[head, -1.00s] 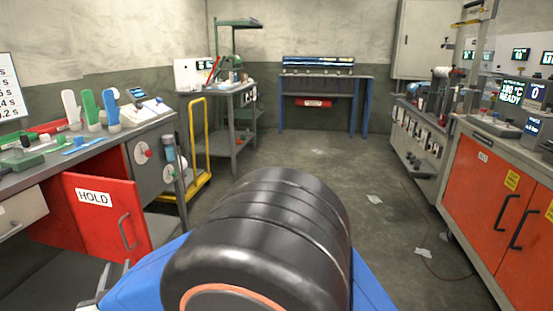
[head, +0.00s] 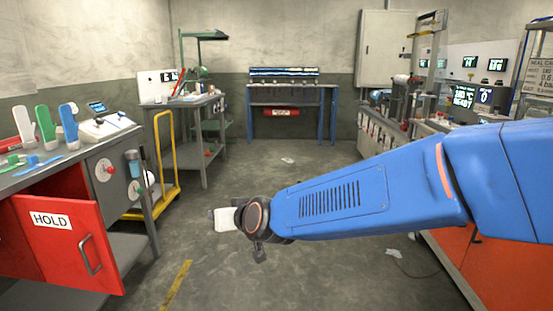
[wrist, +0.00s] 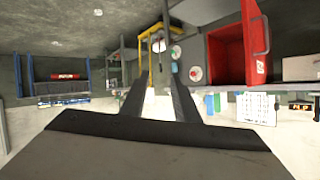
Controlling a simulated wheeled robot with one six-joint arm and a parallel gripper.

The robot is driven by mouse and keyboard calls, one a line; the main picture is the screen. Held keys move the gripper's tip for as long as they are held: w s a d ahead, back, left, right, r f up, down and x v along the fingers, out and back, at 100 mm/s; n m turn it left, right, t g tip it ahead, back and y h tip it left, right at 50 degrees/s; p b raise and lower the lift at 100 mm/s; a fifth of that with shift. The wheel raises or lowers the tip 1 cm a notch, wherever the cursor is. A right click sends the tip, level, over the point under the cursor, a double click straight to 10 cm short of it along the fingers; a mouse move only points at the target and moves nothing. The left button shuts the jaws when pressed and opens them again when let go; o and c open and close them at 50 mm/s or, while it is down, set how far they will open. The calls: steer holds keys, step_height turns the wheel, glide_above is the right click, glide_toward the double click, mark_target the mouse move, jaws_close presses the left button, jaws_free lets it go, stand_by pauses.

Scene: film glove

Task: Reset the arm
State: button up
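My blue arm reaches in from the right edge of the head view and stretches left across the middle, above the floor. Its wrist end (head: 250,217) is dark with a pale block at the tip; the fingers cannot be made out there. In the wrist view my gripper (wrist: 159,77) shows two dark fingers apart, with a gap and nothing held between them. That view is upside down, looking towards the left bench and its open red door (wrist: 258,40).
At left, the bench's red HOLD door (head: 65,240) stands open into the aisle. A yellow trolley (head: 165,165) and grey cart (head: 205,130) stand behind it. A blue-legged table (head: 292,88) is at the back. Orange cabinets (head: 455,260) line the right.

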steer(key=s+d+f+m+g+h, duration=0.1)
steer(key=s+d, duration=0.2)
steer(key=d, duration=0.6)
steer(key=s+d+g+h, duration=0.1)
steer(key=s+d+h, duration=0.15)
steer(key=d, duration=0.65)
steer(key=s+d+f+m+g, duration=0.1)
steer(key=s+d, duration=0.3)
steer(key=d, duration=0.5)
steer(key=s+d+f+m+g+h, duration=0.1)
steer(key=s+d+f+h, duration=0.1)
steer(key=s+d, duration=0.6)
steer(key=s+d+f+m+g+h, duration=0.1)
steer(key=s+d+f+m+h, duration=0.1)
steer(key=s+d, duration=0.7)
steer(key=shift+s+f+g+h, duration=0.3)
steer(key=shift+f+h, duration=0.05)
steer(key=shift+f, duration=0.45)
steer(key=shift+a, duration=0.15)
